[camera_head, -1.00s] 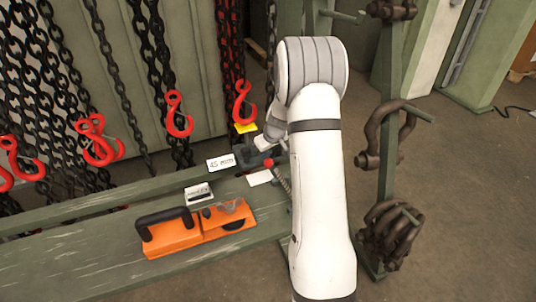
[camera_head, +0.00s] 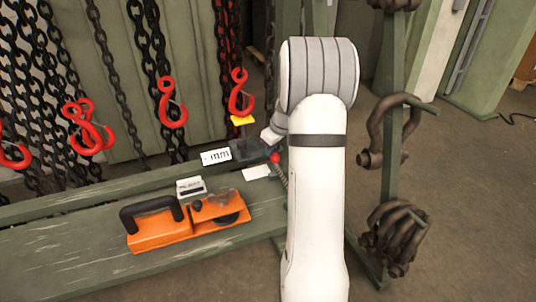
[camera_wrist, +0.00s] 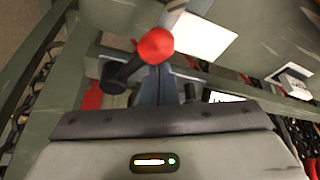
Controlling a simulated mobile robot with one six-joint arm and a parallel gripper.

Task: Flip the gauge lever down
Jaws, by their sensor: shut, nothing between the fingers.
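The lever's round red knob (camera_head: 275,158) shows beside my arm at the bench's back edge, with a dark ribbed rod running down from it. In the wrist view the knob (camera_wrist: 155,43) is large, just beyond my fingers, with a dark rod to its lower left. My gripper (camera_wrist: 158,82) is shut and empty, close to the knob; I cannot tell whether they touch. In the head view my arm hides part of this area. A dark gauge body (camera_head: 250,147) with a yellow top stands there, beside a white plate (camera_head: 216,156) reading "mm".
An orange tool (camera_head: 165,238) with a black handle lies on the green bench (camera_head: 70,255). A small box (camera_head: 190,187) and a white card (camera_head: 256,172) are nearby. Chains with red hooks (camera_head: 172,110) hang behind. Shackles (camera_head: 394,235) hang on a post at right.

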